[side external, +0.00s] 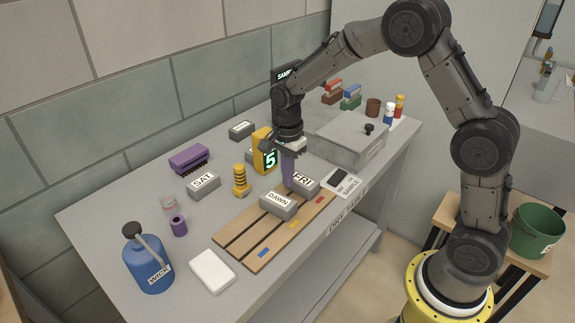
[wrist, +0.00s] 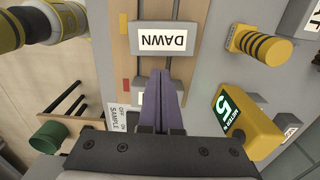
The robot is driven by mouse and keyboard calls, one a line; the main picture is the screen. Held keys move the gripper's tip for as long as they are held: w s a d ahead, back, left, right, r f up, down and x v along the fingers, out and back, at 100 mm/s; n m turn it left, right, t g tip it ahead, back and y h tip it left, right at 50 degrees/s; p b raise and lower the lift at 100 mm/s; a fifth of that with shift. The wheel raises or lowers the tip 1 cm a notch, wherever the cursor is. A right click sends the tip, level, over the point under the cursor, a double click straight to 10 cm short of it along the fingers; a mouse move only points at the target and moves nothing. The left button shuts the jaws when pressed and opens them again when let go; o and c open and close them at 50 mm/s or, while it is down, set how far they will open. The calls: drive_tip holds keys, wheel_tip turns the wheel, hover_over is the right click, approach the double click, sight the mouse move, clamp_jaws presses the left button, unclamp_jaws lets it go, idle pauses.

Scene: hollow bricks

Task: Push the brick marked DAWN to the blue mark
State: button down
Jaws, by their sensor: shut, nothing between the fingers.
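The grey DAWN brick (side external: 278,205) lies on the slatted wooden board (side external: 238,238), and also shows in the wrist view (wrist: 148,53). The blue mark (side external: 263,253) is on the board's front slat, nearer the board's left end than the brick; I cannot find it in the wrist view. My gripper (side external: 288,186) points down with its purple fingers shut and empty, just behind the DAWN brick. In the wrist view the fingertips (wrist: 164,73) sit close to the brick's edge; I cannot tell whether they touch it.
The FRI brick (side external: 306,187) stands close right of my fingers. A yellow mark (side external: 292,224) and a red mark lie along the front slat. A yellow striped post (side external: 240,182) and a yellow meter (side external: 264,150) stand behind. The board's left end is clear.

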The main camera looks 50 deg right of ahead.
drive_tip(key=shift+f, duration=2.25)
drive_tip(key=a, duration=1.2)
drive_tip(key=shift+a, duration=0.3)
drive_tip(key=shift+r, duration=0.15)
